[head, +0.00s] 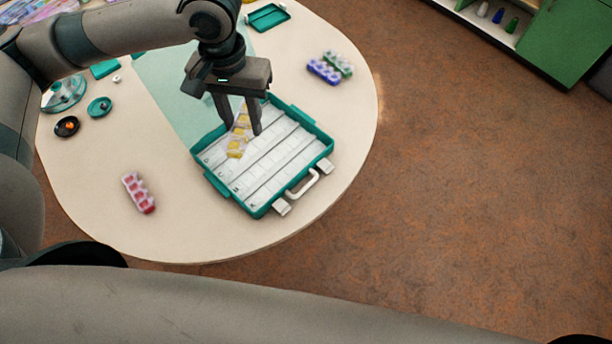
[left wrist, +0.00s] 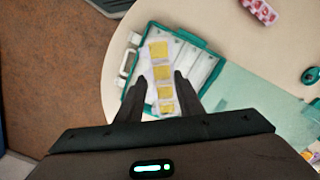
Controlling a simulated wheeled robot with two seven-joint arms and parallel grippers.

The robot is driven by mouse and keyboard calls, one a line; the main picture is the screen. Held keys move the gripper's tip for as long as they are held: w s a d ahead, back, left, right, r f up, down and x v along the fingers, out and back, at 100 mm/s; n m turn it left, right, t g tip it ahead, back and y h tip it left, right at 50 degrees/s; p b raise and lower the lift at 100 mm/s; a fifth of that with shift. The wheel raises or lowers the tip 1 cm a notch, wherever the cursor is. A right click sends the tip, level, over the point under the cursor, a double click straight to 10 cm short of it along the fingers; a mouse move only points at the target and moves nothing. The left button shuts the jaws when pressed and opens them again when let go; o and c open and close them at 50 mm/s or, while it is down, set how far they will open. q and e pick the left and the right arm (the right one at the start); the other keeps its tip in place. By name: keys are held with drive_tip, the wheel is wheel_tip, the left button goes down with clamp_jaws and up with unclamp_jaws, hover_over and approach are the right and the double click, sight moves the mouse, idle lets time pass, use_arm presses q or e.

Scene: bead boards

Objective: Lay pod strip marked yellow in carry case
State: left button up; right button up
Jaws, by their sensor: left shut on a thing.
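The pod strip marked yellow (head: 236,148) is a clear strip with yellow squares. It also shows in the left wrist view (left wrist: 160,75). My left gripper (head: 241,132) is shut on this strip, with one finger on each side of it. The strip is over the left part of the open carry case (head: 263,207), a teal-edged case with white lengthwise slots. The strip looks turned relative to the slots. I cannot tell whether it touches the case floor. The case slots that show look empty. My right gripper is not in view.
A red pod strip (head: 138,192) lies on the table left of the case. Blue (head: 323,71) and green (head: 340,63) strips lie behind it to the right. The table front is clear.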

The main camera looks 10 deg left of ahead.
use_arm(q)
drive_tip(key=shift+d, duration=0.3)
drive_tip(key=shift+w, duration=0.1)
drive_tip(key=d+f+m, duration=0.6)
drive_tip(key=d+f, duration=0.6)
drive_tip(key=d, duration=0.3)
drive_tip(key=shift+s+d+m+b, duration=0.25)
drive_tip(key=shift+d+m+b, duration=0.05)
drive_tip(key=shift+d+b, duration=0.1)
drive_tip(key=shift+a+f, duration=0.1)
